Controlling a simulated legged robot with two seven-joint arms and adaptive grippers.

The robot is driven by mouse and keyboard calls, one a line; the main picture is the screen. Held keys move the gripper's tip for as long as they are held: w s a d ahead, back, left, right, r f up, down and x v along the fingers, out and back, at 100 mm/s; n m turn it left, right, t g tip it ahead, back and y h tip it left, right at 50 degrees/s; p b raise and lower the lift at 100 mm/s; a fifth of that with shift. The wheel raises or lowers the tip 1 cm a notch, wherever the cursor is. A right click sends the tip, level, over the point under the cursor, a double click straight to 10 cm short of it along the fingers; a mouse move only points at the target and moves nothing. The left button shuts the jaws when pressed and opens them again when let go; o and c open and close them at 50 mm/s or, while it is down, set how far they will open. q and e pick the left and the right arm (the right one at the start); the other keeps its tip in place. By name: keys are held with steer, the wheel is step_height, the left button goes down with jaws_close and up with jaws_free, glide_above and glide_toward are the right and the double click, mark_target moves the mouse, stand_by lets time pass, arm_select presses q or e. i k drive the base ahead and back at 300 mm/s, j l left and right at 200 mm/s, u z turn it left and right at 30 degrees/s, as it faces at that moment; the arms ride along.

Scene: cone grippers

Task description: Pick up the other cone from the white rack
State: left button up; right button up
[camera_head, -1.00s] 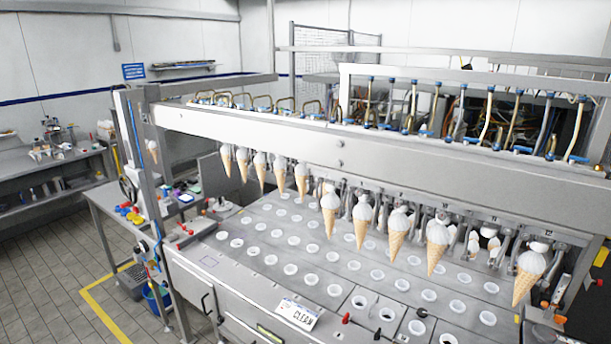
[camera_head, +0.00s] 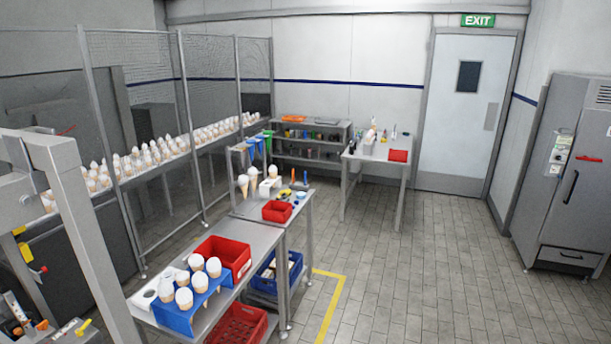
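A small white rack (camera_head: 268,187) stands on the farther steel table, left of centre. A cone (camera_head: 244,186) with a white top is at the rack's left side, and another white-topped cone (camera_head: 254,174) is just behind. A white top (camera_head: 273,171) also shows at the rack's right end. Whether each cone sits in the rack or beside it is too small to tell. Neither of my grippers is in view.
A blue holder (camera_head: 172,321) with several white-topped cones and a red bin (camera_head: 234,252) are on the nearer steel table (camera_head: 262,242). A mesh fence (camera_head: 150,75) separates a conveyor of cones at left. The tiled floor (camera_head: 420,255) at centre right is clear.

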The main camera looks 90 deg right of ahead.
mark_target(272, 170)
steer(key=z, duration=2.85)
steer(key=i+l+z, duration=0.25)
steer(key=i, duration=0.3)
steer(key=i+z, duration=0.3)
steer(key=i, duration=1.75)
steer(key=i+l, duration=0.15)
steer(key=i, duration=2.8)
steer(key=i+u, duration=0.4)
steer(key=i+l+u, duration=0.25)
steer(key=u, duration=0.2)
steer(key=i+l+u, duration=0.65)
steer(key=u, duration=0.15)
steer(key=i+l+u, duration=0.2)
steer(key=l+u, duration=0.2)
